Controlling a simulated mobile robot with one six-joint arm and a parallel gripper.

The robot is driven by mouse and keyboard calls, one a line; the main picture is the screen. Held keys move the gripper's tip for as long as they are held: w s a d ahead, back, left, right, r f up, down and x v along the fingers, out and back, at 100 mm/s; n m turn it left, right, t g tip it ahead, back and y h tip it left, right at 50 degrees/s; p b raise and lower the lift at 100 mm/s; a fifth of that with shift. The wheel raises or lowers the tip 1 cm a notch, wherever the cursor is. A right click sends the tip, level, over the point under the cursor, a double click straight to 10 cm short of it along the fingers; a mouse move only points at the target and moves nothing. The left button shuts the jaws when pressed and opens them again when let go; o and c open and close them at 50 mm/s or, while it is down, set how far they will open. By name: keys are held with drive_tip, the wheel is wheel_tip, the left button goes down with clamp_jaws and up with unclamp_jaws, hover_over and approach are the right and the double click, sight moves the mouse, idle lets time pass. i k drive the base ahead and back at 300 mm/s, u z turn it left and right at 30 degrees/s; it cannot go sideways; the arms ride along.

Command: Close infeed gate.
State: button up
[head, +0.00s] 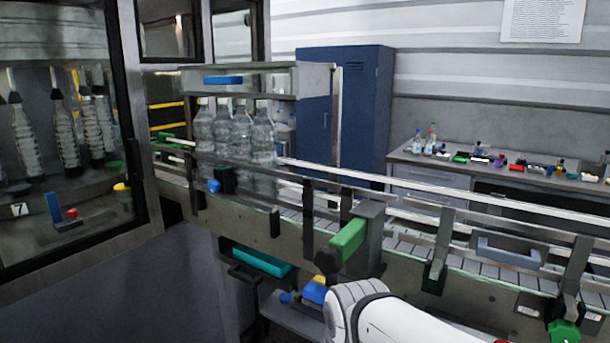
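A green bar-shaped handle (348,238) sits at the front of a grey block (371,228) on the near side of the conveyor. It looks like the infeed gate's handle, but I cannot tell whether the gate is open or shut. A dark rounded piece (327,262) is at the handle's lower left end. Several clear bottles (238,135) stand on the conveyor to the left of the block. My white arm reaches up from the bottom edge, below the handle. I cannot make out my gripper's fingers.
The conveyor (485,266) with its rails runs from left to lower right. A glazed machine cabinet (135,120) stands at the left. A teal tray (262,262) is under the conveyor. Behind are a blue locker (362,110) and a cluttered bench (420,160).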

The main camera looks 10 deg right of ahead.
sight(330, 261)
drive_tip(key=u, duration=0.55)
drive_tip(key=k, duration=0.85)
drive_tip(key=z, duration=0.3)
drive_tip(key=i, duration=0.5)
